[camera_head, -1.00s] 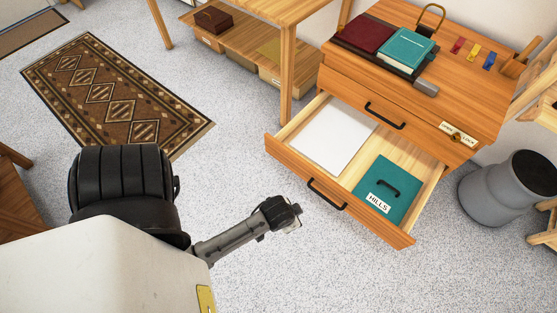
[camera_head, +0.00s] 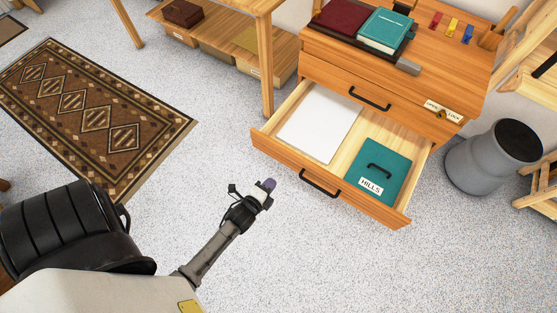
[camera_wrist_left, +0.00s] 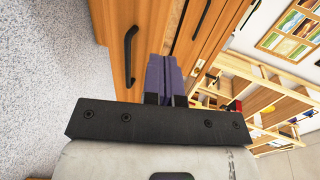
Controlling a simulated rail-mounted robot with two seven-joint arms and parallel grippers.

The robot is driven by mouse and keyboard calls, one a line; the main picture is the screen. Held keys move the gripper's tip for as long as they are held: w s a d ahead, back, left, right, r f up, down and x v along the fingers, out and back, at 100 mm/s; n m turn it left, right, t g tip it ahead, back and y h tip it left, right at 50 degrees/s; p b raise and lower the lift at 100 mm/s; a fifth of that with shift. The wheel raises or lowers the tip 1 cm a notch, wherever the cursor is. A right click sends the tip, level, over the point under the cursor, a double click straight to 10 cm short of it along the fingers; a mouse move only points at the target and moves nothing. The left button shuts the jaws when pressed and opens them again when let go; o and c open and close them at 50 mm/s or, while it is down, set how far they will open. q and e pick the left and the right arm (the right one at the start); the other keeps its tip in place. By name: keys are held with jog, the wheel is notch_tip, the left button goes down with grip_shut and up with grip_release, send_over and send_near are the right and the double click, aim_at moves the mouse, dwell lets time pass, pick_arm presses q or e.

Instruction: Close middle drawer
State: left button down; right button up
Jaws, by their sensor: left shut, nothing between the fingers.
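The middle drawer (camera_head: 277,154) of the wooden cabinet stands pulled far out. It holds a white sheet (camera_head: 318,124) and a teal folder labelled HILLS (camera_head: 391,165). Its black bar handle (camera_head: 320,183) is on the front, and a handle also shows in the left wrist view (camera_wrist_left: 131,52). The drawer above, with its black handle (camera_head: 369,99), is shut. My left gripper (camera_head: 268,185) is shut and empty, in front of the open drawer and apart from its front. Its purple fingers (camera_wrist_left: 165,76) point toward the cabinet in the left wrist view. My right gripper is not in view.
Books (camera_head: 388,31) and a tray lie on the cabinet top. A grey bin (camera_head: 492,160) stands right of the cabinet. A wooden table with a lower shelf (camera_head: 225,45) is at the back left. A patterned rug (camera_head: 95,115) lies left; the speckled floor before the drawer is clear.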

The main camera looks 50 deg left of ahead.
aim_at(293, 156)
pick_arm(q)
jog(key=b+x, duration=0.2)
jog(key=x, duration=0.2)
jog(key=b+x, duration=0.1)
jog(key=x, duration=0.3)
jog(key=b+x, duration=0.2)
jog(key=x, duration=0.2)
jog(key=shift+w+a+r+b, duration=0.1)
jog(key=shift+w+r+b, duration=0.15)
jog(key=shift+b, duration=0.1)
jog(key=shift+w+a+r, duration=0.1)
jog(key=shift+w+a, duration=0.05)
jog(key=shift+w, duration=0.35)
